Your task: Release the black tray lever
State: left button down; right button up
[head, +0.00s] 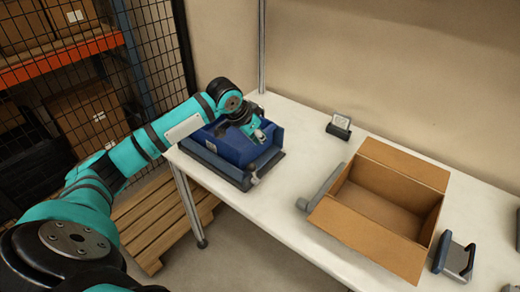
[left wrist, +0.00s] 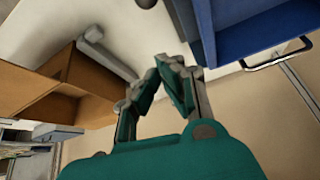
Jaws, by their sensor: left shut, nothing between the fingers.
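The black tray (head: 217,168) lies on the left end of the white table with a blue bin (head: 228,148) on it. A small dark, grey-tipped part (head: 252,172) stands at the tray's front right corner; I cannot tell for sure that it is the lever. My left gripper (head: 260,137) is over the bin's right side, shut and empty. In the left wrist view its fingers (left wrist: 172,88) come together beside the blue bin (left wrist: 245,28), with nothing between them. My right gripper is not in view.
An open cardboard box (head: 385,238) stands on the table (head: 300,145), with a grey bar-shaped object (head: 320,188) along its left side. A small display stand (head: 339,125) is behind. A grey and black device (head: 455,257) is at right. Table between bin and box is clear.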

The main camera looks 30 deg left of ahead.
pick_arm(q)
jog(key=p+x, duration=0.3)
jog(key=x, duration=0.6)
jog(key=s, duration=0.1)
jog(key=s+p, duration=0.1)
jog(key=s+a+f+p, duration=0.1)
jog(key=shift+s+f, duration=0.1)
jog(key=shift+s, duration=0.2)
jog(key=shift+w, duration=0.1)
jog(key=shift+f, duration=0.15)
